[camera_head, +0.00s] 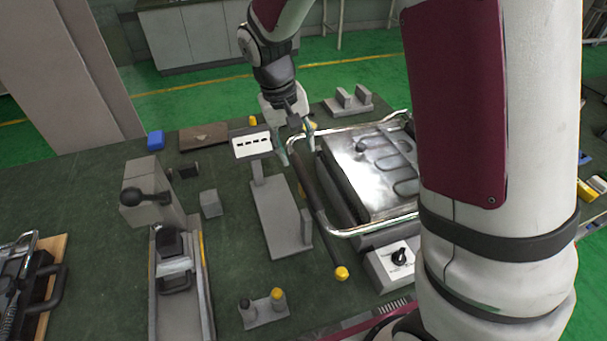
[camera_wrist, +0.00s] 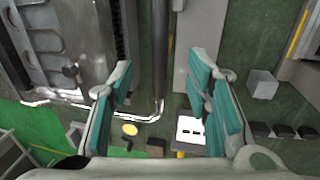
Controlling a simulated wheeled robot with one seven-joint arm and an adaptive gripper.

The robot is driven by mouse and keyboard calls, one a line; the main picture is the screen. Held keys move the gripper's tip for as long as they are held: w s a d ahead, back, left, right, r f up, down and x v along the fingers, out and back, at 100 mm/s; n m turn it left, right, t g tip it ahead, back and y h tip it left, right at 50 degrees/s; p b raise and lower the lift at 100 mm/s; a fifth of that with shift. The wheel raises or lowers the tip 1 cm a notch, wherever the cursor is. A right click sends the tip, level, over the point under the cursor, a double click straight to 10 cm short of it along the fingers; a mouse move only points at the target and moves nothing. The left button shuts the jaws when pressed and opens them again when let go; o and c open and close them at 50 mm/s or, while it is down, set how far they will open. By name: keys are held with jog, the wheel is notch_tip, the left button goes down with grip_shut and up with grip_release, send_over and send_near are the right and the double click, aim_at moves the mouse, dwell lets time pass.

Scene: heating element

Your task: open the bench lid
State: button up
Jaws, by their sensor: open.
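The bench lid (camera_head: 352,180) is a shiny metal plate with a looped heating element on top, and it lies flat, right of centre in the head view. A chrome tube frame (camera_head: 365,228) runs around it, with a dark bar (camera_head: 313,190) along its left side. My gripper (camera_head: 297,149) is open above the far end of this bar. In the wrist view my gripper (camera_wrist: 161,70) has the bar (camera_wrist: 160,45) running between its two spread fingers, apart from both. The lid (camera_wrist: 60,45) shows at left there. My arm hides the lid's right part in the head view.
A grey stand with a white panel (camera_head: 252,144) is close left of my gripper. A control box with a black knob (camera_head: 399,256) is in front of the lid. A yellow-tipped block (camera_head: 264,309) and a grey clamp fixture (camera_head: 178,280) stand on the green bench top.

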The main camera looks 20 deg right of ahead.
aim_at(307, 183)
jog(key=f, duration=0.4)
jog(key=d+f+p, duration=0.1)
jog(key=f, duration=0.3)
jog(key=d+f, duration=0.1)
jog(key=f, duration=0.3)
jog(key=shift+s+d+f+p, duration=0.1)
jog(key=shift+d+f+p, duration=0.15)
jog(key=shift+f+p, duration=0.1)
jog(key=shift+r, duration=0.1)
grip_shut()
